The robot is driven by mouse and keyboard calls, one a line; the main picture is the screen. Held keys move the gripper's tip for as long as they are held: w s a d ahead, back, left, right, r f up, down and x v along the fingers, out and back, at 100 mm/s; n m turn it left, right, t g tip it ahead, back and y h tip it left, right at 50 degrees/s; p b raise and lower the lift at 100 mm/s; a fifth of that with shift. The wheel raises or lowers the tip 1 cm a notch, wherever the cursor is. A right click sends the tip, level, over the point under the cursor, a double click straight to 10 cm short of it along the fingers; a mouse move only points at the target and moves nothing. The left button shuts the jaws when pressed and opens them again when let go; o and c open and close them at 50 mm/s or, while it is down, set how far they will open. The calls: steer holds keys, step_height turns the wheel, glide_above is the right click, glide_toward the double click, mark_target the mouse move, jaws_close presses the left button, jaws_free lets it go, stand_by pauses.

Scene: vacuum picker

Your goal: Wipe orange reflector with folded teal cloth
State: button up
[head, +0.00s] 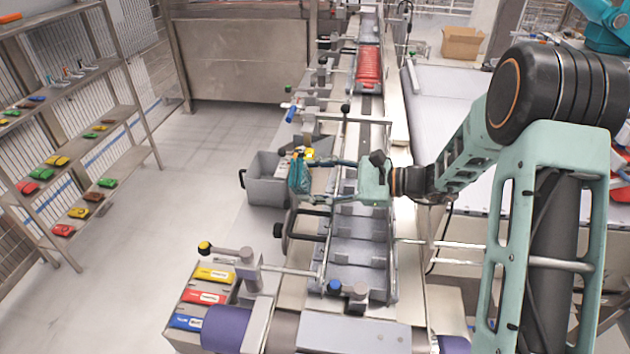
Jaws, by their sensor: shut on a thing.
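My gripper (312,164) reaches left across the conveyor line from the right. It is shut on the folded teal cloth (298,177), which hangs down from the fingertips above a grey bin. A small yellow part (309,153) on a grey fixture shows just behind the fingertips. I cannot make out an orange reflector for certain; it may be hidden by the cloth or too small to tell. Whether the cloth touches anything behind it, I cannot tell.
A grey bin (262,188) with a black handle stands below the cloth. The conveyor (365,235) runs away from me, with rails, posts and knobs along it. Red packs (369,66) lie farther up. Shelves (120,112) stand left; the floor (185,165) between is clear.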

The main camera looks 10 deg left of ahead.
steer(key=shift+a, duration=0.1)
steer(key=shift+w+b, duration=0.55)
steer(key=shift+w, duration=2.15)
steer(key=shift+s+b, duration=0.95)
steer(key=shift+s, duration=1.75)
steer(key=shift+w+d, duration=0.2)
steer(key=shift+d, duration=2.75)
